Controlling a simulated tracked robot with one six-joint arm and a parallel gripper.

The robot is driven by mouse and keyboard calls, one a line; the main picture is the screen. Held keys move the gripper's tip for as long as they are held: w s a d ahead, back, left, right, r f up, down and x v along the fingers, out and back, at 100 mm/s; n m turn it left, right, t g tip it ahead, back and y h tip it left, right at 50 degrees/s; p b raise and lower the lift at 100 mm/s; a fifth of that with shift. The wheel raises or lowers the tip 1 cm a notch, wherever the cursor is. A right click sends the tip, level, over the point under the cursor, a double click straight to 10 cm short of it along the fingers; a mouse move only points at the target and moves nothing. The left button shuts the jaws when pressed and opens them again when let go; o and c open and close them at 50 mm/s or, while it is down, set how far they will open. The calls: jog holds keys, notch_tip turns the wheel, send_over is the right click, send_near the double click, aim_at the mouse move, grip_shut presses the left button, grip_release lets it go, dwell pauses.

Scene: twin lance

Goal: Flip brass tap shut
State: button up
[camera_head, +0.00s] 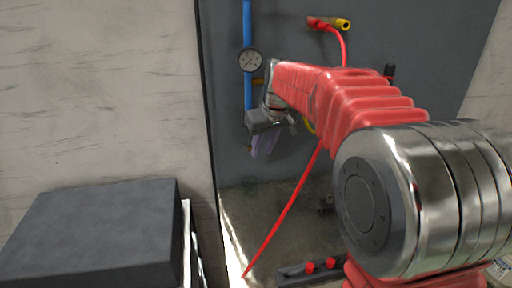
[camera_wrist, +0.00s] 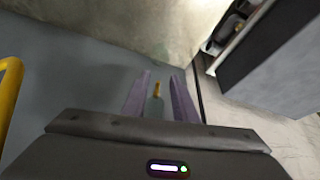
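My gripper (camera_head: 262,146) points downward in front of the grey wall panel, beside the lower run of the blue pipe (camera_head: 247,88). In the wrist view its two purple fingers (camera_wrist: 158,98) are spread apart. A small brass-yellow tip (camera_wrist: 156,88) on a thin greyish stem shows between the fingers, with gaps on both sides. It looks like part of the brass tap, but I cannot tell for sure. In the head view the gripper body hides most of that spot. A small brass fitting (camera_head: 258,82) also shows below the gauge.
A round pressure gauge (camera_head: 250,60) sits on the blue pipe. A red hose (camera_head: 290,208) hangs from a yellow-ended fitting (camera_head: 342,25) down behind my arm. A yellow curved bar (camera_wrist: 10,88) stands left in the wrist view. A dark box (camera_head: 92,225) is at lower left.

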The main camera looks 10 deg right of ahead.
jog(key=w+f, duration=0.2)
jog(key=w, duration=0.1)
jog(key=w+a, duration=0.1)
jog(key=w, duration=0.1)
jog(key=shift+a+f, duration=0.1)
jog(key=shift+f, duration=0.3)
jog(key=shift+s, duration=0.1)
jog(key=shift+c, duration=0.5)
grip_shut()
